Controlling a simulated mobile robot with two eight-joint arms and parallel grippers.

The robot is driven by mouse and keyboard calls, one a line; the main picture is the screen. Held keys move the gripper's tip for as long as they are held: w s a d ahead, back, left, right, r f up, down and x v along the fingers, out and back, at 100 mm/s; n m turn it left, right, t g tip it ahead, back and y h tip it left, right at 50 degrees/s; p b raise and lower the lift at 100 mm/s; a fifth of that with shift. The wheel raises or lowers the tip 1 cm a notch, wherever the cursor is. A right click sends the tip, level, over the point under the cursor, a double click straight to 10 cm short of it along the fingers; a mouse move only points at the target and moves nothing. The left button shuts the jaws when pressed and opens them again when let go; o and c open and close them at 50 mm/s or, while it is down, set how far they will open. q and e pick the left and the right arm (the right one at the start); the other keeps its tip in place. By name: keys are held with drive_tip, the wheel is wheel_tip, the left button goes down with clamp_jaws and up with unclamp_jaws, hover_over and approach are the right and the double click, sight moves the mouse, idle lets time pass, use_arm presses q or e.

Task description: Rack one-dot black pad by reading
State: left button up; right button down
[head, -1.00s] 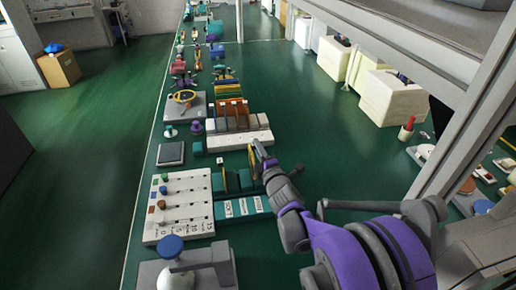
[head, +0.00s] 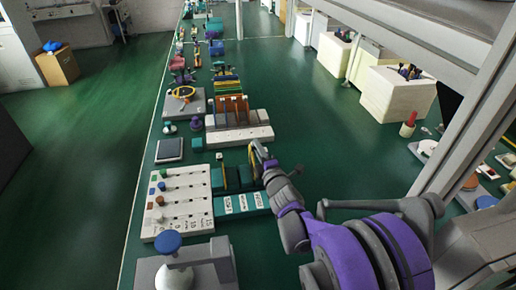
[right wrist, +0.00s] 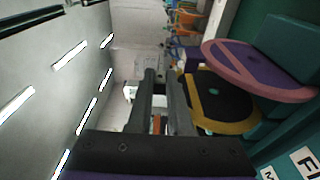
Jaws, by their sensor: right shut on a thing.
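My right gripper (head: 255,149) is shut on a black pad with a yellow rim (right wrist: 219,103), at the right end of the teal rack (head: 224,206). The pad shows beside my fingers in the right wrist view; where the fingers meet it is hard to see. The rack has white labels along its front; they are too small to read in the head view. A purple pad with a pink rim (right wrist: 262,72) stands beside the black one in the right wrist view. My left gripper is not in view.
A white board with coloured knobs (head: 185,215) lies left of the rack. A grey fixture with a blue knob (head: 168,243) stands in front. Behind are a white block (head: 240,138) with upright dividers and a dark square plate (head: 169,150). Green surface right of the rack is clear.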

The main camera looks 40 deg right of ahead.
drive_tip(key=shift+f+b, duration=1.1)
drive_tip(key=shift+f, duration=0.4)
drive_tip(key=c, duration=0.8)
unclamp_jaws()
drive_tip(key=shift+o, duration=0.2)
drive_tip(key=v, duration=1)
drive_tip(key=shift+s+p, duration=0.35)
drive_tip(key=shift+s, duration=0.05)
drive_tip(key=shift+a+r, duration=0.1)
drive_tip(key=shift+a, duration=0.05)
